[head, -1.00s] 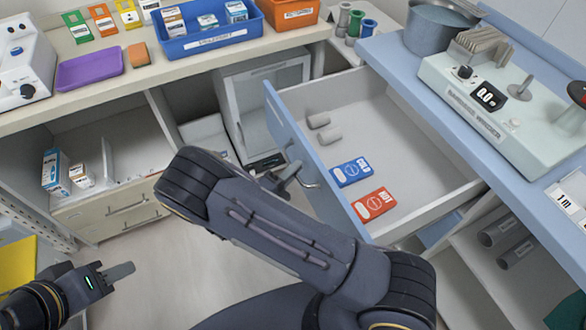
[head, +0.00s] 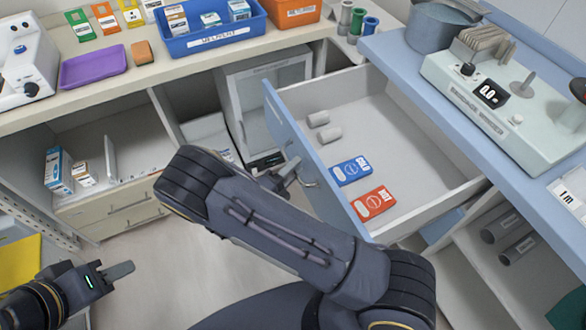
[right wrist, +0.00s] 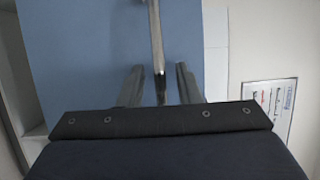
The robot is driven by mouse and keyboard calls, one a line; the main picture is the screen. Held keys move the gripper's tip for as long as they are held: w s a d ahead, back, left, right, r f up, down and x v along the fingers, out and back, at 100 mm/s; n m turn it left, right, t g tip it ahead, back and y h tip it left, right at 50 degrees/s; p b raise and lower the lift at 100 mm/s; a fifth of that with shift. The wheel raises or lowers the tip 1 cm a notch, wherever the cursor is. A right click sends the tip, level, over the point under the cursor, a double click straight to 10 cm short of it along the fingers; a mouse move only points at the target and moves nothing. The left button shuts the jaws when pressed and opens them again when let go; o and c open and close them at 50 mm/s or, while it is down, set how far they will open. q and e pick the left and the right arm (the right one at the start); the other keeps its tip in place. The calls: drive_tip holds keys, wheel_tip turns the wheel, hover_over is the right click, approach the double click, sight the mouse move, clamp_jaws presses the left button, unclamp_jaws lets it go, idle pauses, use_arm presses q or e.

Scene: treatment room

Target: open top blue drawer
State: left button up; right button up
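The top blue drawer (head: 292,139) stands pulled well out from the blue-topped counter at the right in the head view. Its inside is grey-white. Its metal handle (head: 308,183) is on the blue front, partly hidden by my right arm. My right gripper (head: 288,178) is at this handle. In the right wrist view, its two fingers (right wrist: 159,86) are apart, with the handle bar (right wrist: 156,40) between them and a visible gap on each side. My left gripper (head: 122,270) is at the lower left, away from the drawer; its finger opening cannot be made out.
The drawer holds two grey cylinders (head: 330,134), a blue pack (head: 350,170) and a red pack (head: 373,203). A device (head: 500,105) and a pot (head: 438,27) stand on the blue counter (head: 400,65). A beige counter (head: 130,90) runs along the left. Open floor lies between.

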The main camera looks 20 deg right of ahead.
drive_tip(key=r+b+v, duration=0.1)
drive_tip(key=v, duration=0.6)
drive_tip(key=shift+s+a+f, duration=0.15)
drive_tip(key=shift+a+f, duration=0.25)
drive_tip(key=shift+f, duration=0.15)
drive_tip(key=shift+a, duration=0.1)
